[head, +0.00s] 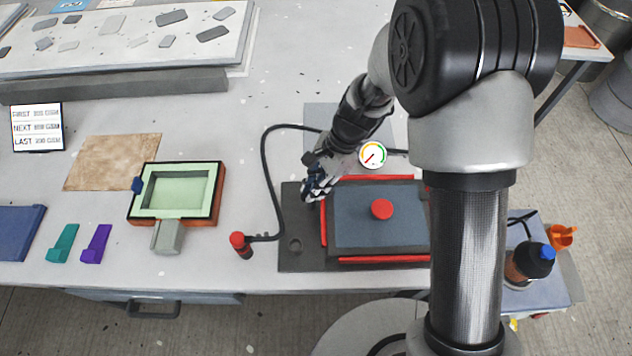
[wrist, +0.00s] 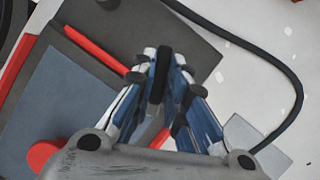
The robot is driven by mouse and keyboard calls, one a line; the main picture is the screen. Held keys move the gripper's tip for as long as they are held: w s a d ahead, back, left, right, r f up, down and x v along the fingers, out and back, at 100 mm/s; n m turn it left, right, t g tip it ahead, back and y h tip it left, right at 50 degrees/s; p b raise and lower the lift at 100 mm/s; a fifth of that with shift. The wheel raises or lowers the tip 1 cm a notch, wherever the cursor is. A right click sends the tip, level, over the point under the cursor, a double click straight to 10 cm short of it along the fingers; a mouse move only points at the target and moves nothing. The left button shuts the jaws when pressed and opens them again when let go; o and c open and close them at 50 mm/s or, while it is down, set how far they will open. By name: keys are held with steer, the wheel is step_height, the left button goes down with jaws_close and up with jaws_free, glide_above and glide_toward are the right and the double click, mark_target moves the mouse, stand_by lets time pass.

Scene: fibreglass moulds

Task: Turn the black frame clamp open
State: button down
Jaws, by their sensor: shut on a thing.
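The black frame clamp (wrist: 163,72) is a dark upright bar at the centre of the wrist view. My gripper (wrist: 162,85) is shut on it, with a blue and white finger on each side. In the head view my gripper (head: 314,190) is over the back left corner of the dark board with the red-edged frame, and its fingers hide the clamp there. How far the clamp is turned cannot be told. The red strips (head: 323,222) edge a blue-grey panel (head: 350,225) with a red knob (head: 382,209) on top.
A black hose (head: 264,165) loops left of the board to a red-capped fitting (head: 239,243). A dial gauge (head: 372,155) is behind the frame. A green-lined mould (head: 213,190) is further left. A dark bottle (head: 530,262) stands at right on a side shelf.

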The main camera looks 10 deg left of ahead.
steer(key=n+p, duration=0.1)
steer(key=n, duration=0.1)
steer(key=n+g+h+p, duration=0.1)
steer(key=n, duration=0.1)
steer(key=n+h+p, duration=0.1)
steer(key=n, duration=0.1)
steer(key=shift+w+a+r+n, duration=0.1)
steer(key=shift+w+a+n, duration=0.1)
steer(key=shift+a+n, duration=0.15)
steer(key=n+h, duration=0.1)
steer(key=n, duration=0.1)
steer(key=n+p, duration=0.1)
steer(key=n, duration=0.1)
steer(key=n+h+p, duration=0.1)
steer(key=n, duration=0.1)
steer(key=shift+a+g+h, duration=0.3)
steer(key=shift+a, duration=0.05)
steer(key=shift+n, duration=0.25)
steer(key=c, duration=1.6)
jaws_free()
steer(key=v, duration=1.1)
steer(key=shift+w+r, duration=0.2)
steer(key=shift+r, duration=0.15)
